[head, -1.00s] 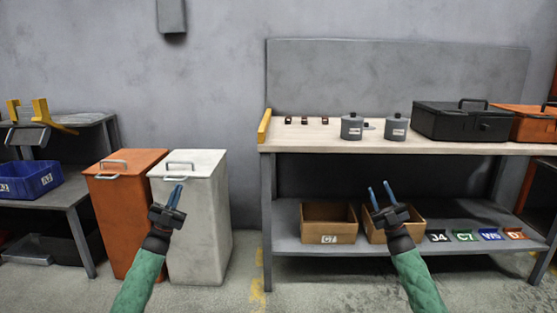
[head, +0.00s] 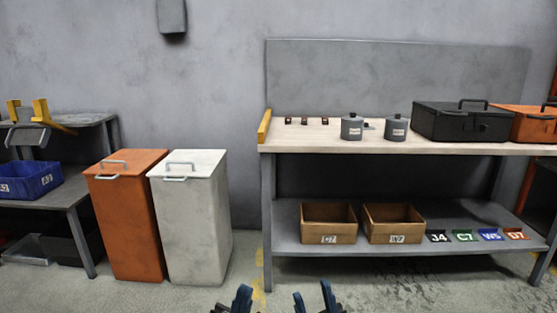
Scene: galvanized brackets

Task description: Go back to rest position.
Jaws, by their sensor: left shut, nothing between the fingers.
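My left gripper (head: 242,295) shows at the bottom edge of the head view, left of the middle, with its blue fingers together and nothing between them. My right gripper (head: 313,298) is just to its right at the bottom edge, with its two blue fingers apart and nothing between them. Both are low in front of me, and the rest of both arms is out of view. Neither touches anything that I can see.
A workbench (head: 330,140) holds dark brackets, two grey canisters, a black toolbox (head: 462,122) and an orange one. Its lower shelf (head: 400,247) holds two cardboard bins and several label tags. An orange bin (head: 130,220) and a white bin (head: 195,225) stand left. The floor between is clear.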

